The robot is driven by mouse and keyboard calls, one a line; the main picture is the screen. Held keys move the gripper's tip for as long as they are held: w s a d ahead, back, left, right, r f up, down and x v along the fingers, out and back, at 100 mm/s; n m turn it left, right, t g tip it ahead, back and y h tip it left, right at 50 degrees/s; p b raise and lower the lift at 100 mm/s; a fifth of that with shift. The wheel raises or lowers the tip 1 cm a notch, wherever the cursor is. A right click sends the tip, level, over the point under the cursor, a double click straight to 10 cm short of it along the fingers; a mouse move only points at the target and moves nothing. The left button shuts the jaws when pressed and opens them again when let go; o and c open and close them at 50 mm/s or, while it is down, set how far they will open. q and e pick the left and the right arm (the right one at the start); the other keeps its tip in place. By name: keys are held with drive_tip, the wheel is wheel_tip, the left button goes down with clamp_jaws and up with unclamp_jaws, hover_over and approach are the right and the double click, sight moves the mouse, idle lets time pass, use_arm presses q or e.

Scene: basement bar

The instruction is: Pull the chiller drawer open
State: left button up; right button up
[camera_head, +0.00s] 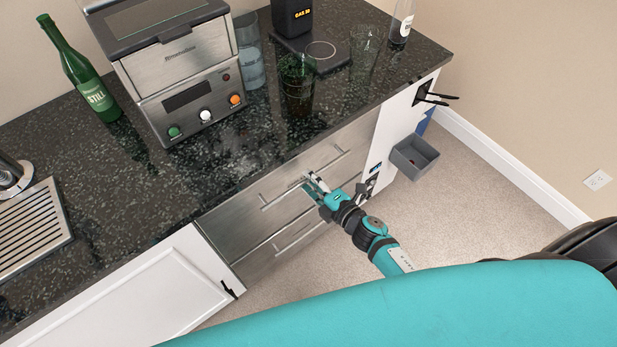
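The chiller is a stainless steel drawer unit under the dark counter. Its upper drawer (240,219) looks closed, with a long bar handle (278,200) across its front. A lower drawer (254,268) with its own bar handle (290,241) sits below it and also looks closed. My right gripper (310,183) is at the middle of the upper handle, its teal fingers overlapping the bar in the picture. I cannot tell whether the fingers are closed around it or only beside it. My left gripper is not in view.
The counter (215,165) holds a green bottle (85,75), a steel appliance (180,75) and several glasses. A white cabinet door (140,290) is left of the drawers. A small grey bin (414,157) sticks out at the counter's right end. Carpeted floor (480,205) is clear to the right.

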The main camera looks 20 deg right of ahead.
drive_tip(key=shift+w+a+f, duration=0.1)
drive_tip(key=shift+w+a, duration=0.15)
drive_tip(key=shift+w, duration=0.35)
clamp_jaws()
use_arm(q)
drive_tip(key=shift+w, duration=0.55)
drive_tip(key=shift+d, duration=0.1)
use_arm(e)
drive_tip(key=shift+f, duration=0.1)
